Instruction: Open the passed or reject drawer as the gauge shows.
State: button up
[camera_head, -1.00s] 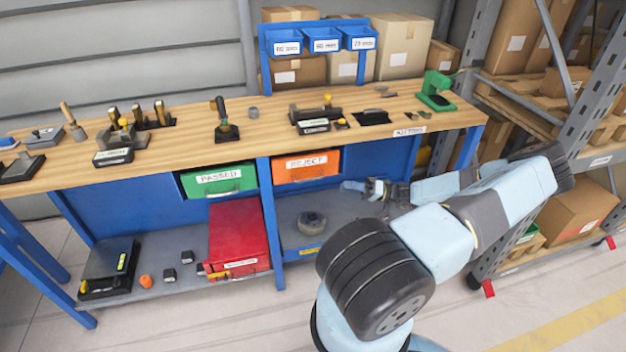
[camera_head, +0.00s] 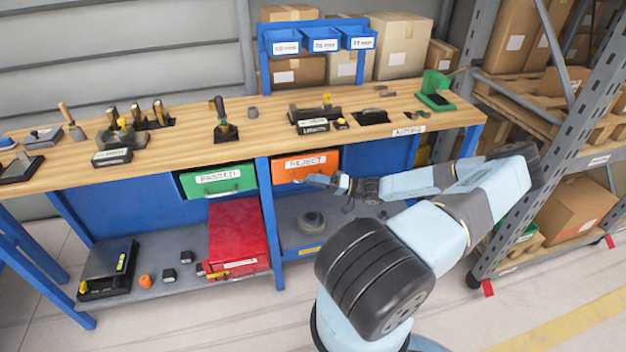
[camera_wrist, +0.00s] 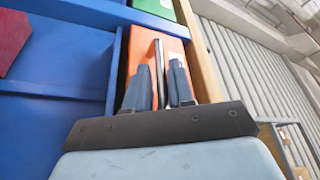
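The green drawer (camera_head: 222,184), labelled PASSED, and the orange drawer (camera_head: 310,160), labelled REJECT, sit side by side under the bench top; both look shut. My gripper (camera_head: 318,180) is in front of the lower part of the orange drawer. In the wrist view my gripper (camera_wrist: 160,66) points at the orange drawer (camera_wrist: 141,38), its two fingers apart on either side of a thin handle bar (camera_wrist: 158,60). I cannot tell whether a finger touches the bar. The green drawer (camera_wrist: 158,7) shows at the top. Gauge-like devices (camera_head: 313,122) stand on the bench; no reading is legible.
The wooden bench top (camera_head: 265,125) lies just above the drawers. A blue post (camera_head: 267,200) stands between the drawers. A red box (camera_head: 237,235) and a round dark item (camera_head: 311,222) are on the lower shelf. A grey rack (camera_head: 570,150) stands at right.

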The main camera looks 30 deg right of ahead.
jog(key=shift+x, duration=0.8)
grip_shut()
